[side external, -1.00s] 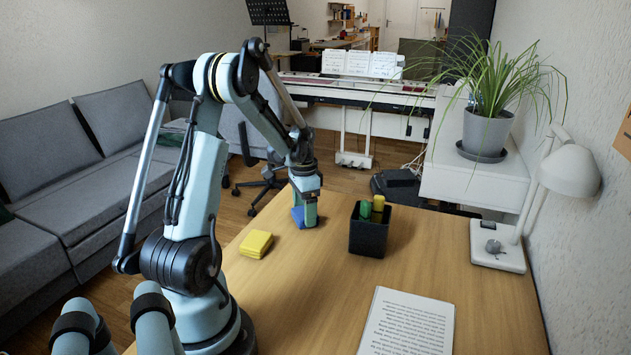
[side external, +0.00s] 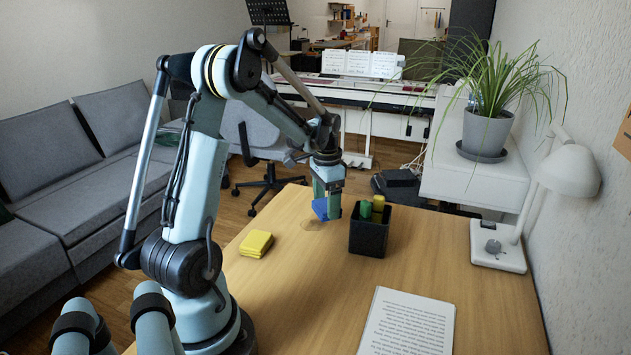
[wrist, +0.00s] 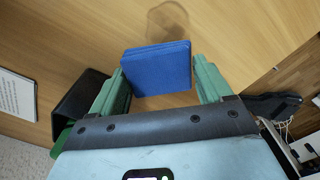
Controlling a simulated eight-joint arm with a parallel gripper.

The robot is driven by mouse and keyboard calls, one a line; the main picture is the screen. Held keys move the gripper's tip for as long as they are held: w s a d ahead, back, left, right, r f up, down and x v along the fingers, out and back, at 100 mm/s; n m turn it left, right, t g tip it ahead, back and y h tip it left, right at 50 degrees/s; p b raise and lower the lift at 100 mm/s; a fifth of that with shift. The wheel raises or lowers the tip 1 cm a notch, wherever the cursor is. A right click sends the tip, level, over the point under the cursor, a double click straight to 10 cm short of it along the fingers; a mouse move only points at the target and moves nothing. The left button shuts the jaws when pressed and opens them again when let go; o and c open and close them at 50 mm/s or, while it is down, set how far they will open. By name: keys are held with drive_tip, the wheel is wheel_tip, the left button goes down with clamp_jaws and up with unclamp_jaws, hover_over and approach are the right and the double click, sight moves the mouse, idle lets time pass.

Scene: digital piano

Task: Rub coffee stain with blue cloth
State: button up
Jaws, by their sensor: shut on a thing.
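The blue cloth (side external: 321,208) is a folded square pad, held between the fingers of my gripper (side external: 329,205). In the wrist view the cloth (wrist: 157,68) sits between the two green fingers of my gripper (wrist: 160,88). The coffee stain (wrist: 168,20) is a faint brownish ring on the wooden desk, just beyond the cloth's edge in the wrist view. In the side view the stain (side external: 311,225) shows to the left of and just in front of the cloth. Whether the cloth touches the desk is hard to tell.
A black pen holder (side external: 369,234) with green and yellow items stands close to the right of my gripper. A yellow folded cloth (side external: 256,244) lies at the desk's left. A printed sheet (side external: 406,325) lies at the front. A white lamp (side external: 497,246) stands at the right.

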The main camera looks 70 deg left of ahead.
drive_tip(key=shift+r, duration=2.2)
